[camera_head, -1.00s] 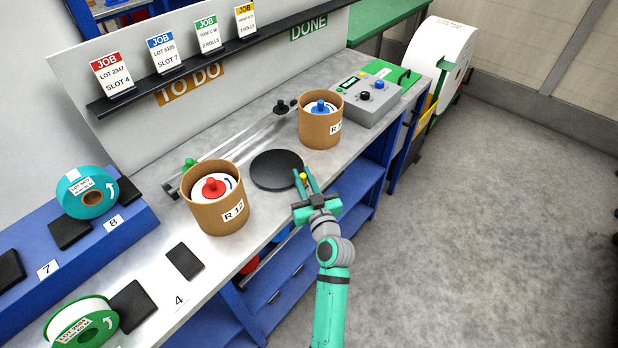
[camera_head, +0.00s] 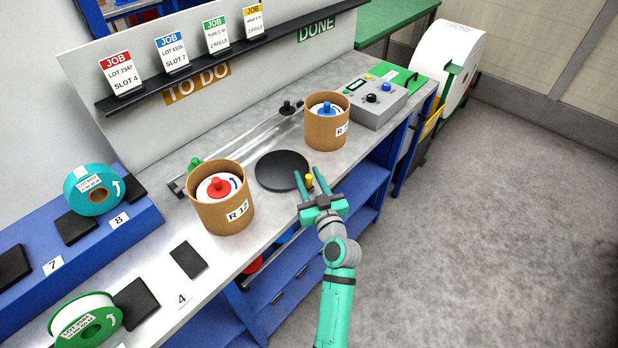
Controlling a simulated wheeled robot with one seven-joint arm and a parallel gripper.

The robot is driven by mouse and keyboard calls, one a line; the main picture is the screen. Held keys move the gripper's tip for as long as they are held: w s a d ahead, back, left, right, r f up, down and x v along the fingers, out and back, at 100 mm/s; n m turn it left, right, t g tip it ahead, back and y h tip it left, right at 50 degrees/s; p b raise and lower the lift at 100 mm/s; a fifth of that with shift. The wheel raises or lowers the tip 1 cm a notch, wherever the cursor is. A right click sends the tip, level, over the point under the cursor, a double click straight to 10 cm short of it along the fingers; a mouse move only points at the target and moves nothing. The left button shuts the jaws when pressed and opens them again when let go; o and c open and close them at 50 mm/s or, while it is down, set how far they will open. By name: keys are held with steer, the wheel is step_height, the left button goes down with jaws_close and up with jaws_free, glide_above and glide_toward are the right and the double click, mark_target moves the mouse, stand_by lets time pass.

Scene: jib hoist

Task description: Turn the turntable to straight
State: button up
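The turntable is a flat black disc (camera_head: 281,170) on the grey bench, between two brown cardboard tubs. A small yellow knob (camera_head: 309,179) shows at its near right edge. My gripper (camera_head: 310,180) is open, with its two teal fingers spread on either side of the yellow knob. Whether the fingers touch the knob cannot be told.
The left tub (camera_head: 222,212) holds a roll with a red knob, and the right tub (camera_head: 326,132) one with a blue knob. A rail with a black knob (camera_head: 287,107) runs behind the disc. A grey control box (camera_head: 373,103) stands at right. Open floor lies right of the bench.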

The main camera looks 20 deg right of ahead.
steer(key=s, duration=1.1)
steer(key=shift+a, duration=0.25)
